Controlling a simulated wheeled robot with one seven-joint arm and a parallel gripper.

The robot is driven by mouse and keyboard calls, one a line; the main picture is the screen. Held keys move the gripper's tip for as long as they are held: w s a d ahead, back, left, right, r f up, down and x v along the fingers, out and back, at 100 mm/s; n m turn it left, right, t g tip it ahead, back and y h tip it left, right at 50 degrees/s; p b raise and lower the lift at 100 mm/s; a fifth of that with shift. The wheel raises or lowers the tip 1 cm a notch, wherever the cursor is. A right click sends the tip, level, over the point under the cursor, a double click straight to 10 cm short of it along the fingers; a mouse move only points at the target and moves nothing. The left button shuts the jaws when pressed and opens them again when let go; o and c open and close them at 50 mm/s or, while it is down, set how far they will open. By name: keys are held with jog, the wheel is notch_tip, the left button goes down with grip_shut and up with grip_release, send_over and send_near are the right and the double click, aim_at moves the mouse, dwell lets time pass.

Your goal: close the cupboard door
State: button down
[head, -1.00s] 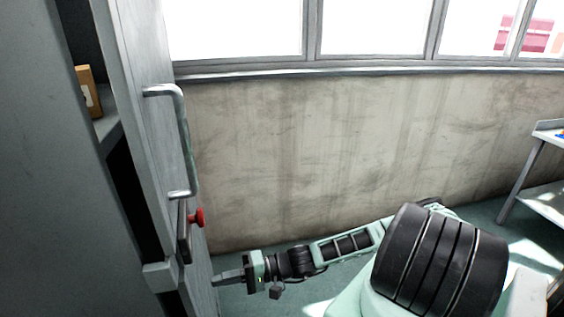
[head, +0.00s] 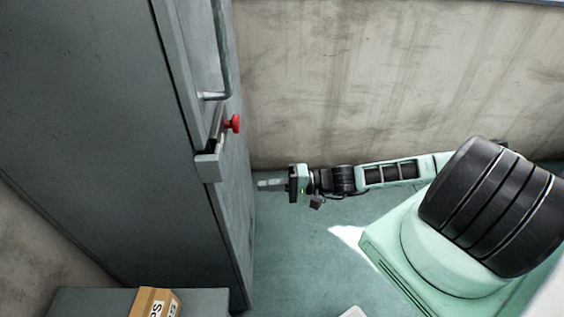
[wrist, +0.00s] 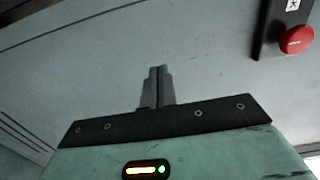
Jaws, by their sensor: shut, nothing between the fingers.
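The tall grey cupboard (head: 85,110) fills the left of the head view. Its door (head: 232,215) is seen steeply from the side, with a long metal handle (head: 224,55), a red knob (head: 233,123) and a latch block (head: 208,168). The door lies close along the cupboard front; no open gap shows, but I cannot tell whether it is fully shut. My gripper (head: 262,184) is shut and empty, its fingertips at the door's outer face below the knob. In the wrist view, the shut fingertips (wrist: 158,72) point at the grey door panel; contact is unclear. The red knob (wrist: 297,39) is upper right.
A cardboard box (head: 156,303) sits on a grey surface (head: 85,301) at the bottom left. A stained concrete wall (head: 400,80) runs behind my arm. The green floor (head: 300,235) between the door and my base is clear.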

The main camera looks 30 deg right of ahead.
jog(key=s+a+b, duration=0.2)
jog(key=s, duration=0.8)
jog(key=shift+s, duration=0.1)
jog(key=s+d+n+g+h, duration=0.2)
jog(key=s+n+g+h, duration=0.6)
jog(key=g, duration=0.5)
jog(key=s+a+r+n+t+h, duration=0.2)
jog(key=a+r, duration=0.3)
jog(key=r, duration=0.6)
jog(key=s+a+r+n+t+h, duration=0.2)
jog(key=a+r+h, duration=0.3)
jog(key=r, duration=0.6)
jog(key=shift+r+n+t, duration=0.4)
jog(key=shift+n, duration=0.1)
jog(key=shift+s, duration=0.1)
jog(key=shift+s, duration=0.1)
